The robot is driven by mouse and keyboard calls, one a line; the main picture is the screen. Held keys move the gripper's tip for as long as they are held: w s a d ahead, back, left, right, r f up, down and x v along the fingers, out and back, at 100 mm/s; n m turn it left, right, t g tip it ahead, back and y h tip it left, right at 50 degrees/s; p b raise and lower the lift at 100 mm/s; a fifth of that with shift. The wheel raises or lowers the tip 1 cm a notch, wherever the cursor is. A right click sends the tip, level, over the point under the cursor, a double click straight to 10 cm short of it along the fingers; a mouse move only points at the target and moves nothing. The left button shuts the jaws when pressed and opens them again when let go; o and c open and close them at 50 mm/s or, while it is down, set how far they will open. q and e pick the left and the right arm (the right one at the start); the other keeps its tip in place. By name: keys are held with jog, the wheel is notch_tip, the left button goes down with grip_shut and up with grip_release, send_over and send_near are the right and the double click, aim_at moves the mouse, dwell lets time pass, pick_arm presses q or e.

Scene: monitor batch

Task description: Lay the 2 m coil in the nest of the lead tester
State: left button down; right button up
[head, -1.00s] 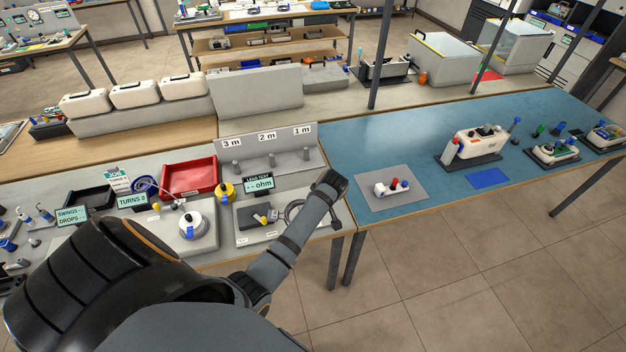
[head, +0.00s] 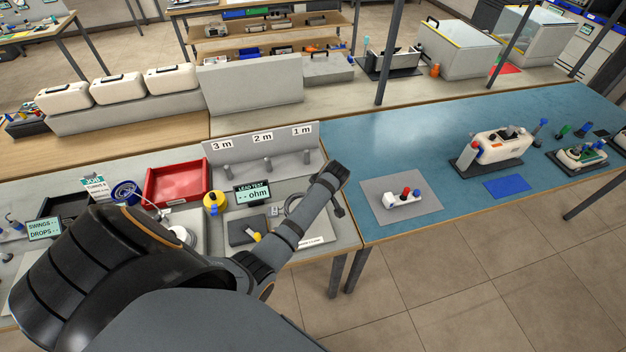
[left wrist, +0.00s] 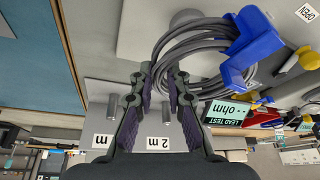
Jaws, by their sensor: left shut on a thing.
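My left gripper (left wrist: 160,85) is shut on a grey cable coil (left wrist: 205,42) with a blue clip (left wrist: 252,45). In the head view the coil (head: 287,206) shows as a grey ring partly behind my left arm, over the right part of the lead tester. The lead tester has a grey plate and a display (head: 252,193) reading "LEAD TEST -- ohm", also seen in the left wrist view (left wrist: 228,112). The arm and coil hide the nest; I cannot tell whether the coil touches it. My right gripper is not in view.
Behind the tester stands a grey rack (head: 283,149) marked 3 m, 2 m and 1 m, with bare pegs. A blue table (head: 400,150) with a grey mat (head: 418,212) lies right.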

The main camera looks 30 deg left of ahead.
pick_arm(q)
notch_tip(320, 180, down, 3)
jog(key=shift+s+f+b, duration=0.1)
jog(key=shift+f+b, duration=0.05)
jog(key=shift+b, duration=0.7)
jog(key=shift+f+b, duration=0.35)
jog(key=shift+f, duration=0.6)
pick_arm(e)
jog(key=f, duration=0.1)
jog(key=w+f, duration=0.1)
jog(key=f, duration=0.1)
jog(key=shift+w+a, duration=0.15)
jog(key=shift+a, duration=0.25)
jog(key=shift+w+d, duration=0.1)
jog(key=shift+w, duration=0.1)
pick_arm(q)
jog(key=shift+f, duration=0.2)
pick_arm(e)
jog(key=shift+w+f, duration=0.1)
pick_arm(q)
jog(key=c, duration=1.3)
grip_release()
jog(key=shift+o, duration=0.2)
